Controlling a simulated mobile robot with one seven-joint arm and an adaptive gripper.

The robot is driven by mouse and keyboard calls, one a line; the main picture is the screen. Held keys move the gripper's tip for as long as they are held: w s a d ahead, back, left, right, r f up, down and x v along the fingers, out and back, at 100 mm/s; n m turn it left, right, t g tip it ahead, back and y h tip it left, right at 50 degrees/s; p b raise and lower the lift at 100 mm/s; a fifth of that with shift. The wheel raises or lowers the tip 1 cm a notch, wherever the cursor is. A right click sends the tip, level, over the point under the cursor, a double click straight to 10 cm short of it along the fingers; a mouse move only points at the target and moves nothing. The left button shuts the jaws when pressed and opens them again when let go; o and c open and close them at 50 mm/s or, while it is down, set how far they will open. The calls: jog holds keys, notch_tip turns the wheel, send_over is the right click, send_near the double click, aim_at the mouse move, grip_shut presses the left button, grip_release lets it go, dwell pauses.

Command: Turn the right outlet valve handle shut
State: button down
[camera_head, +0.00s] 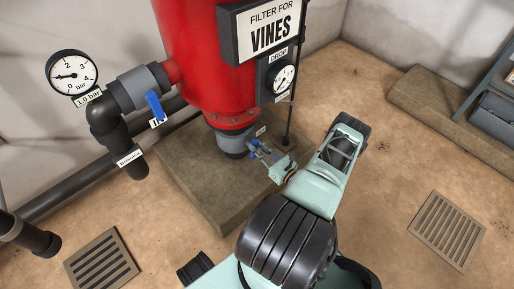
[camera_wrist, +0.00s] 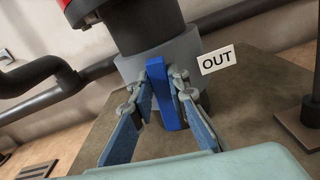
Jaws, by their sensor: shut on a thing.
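The outlet valve handle is a blue lever (camera_wrist: 163,92) on a grey valve body (camera_wrist: 190,50) in the wrist view. A white "OUT" label (camera_wrist: 217,59) sits to its right. My gripper (camera_wrist: 165,82) is shut on the blue handle, with one finger on each side. The lever stands close to upright in the wrist view, leaning slightly. In the head view my gripper (camera_head: 258,149) reaches the grey valve (camera_head: 232,142) under the red filter tank (camera_head: 205,60). The handle there is mostly hidden by my fingers.
Another blue handle (camera_head: 155,106) is on the inlet pipe at left, by a pressure gauge (camera_head: 72,77). A thin post (camera_head: 293,100) stands just right of the valve. The tank rests on a concrete plinth (camera_head: 195,182). Floor grates (camera_head: 102,262) lie either side.

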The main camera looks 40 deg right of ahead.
jog(key=shift+w+d+f+m, duration=0.1)
jog(key=shift+d+f+m, duration=0.3)
jog(key=shift+m, duration=2.35)
jog(key=shift+d+f+m, duration=0.35)
jog(key=shift+f+m, duration=0.05)
jog(key=shift+m, duration=2.3)
jog(key=shift+w+d+f+m, duration=0.1)
jog(key=shift+d+f+m, duration=0.3)
jog(key=shift+m, duration=2.35)
jog(key=c, duration=1.8)
grip_release()
jog(key=shift+c, duration=0.2)
jog(key=shift+s, duration=0.1)
jog(key=s, duration=1.2)
jog(key=shift+d, duration=0.4)
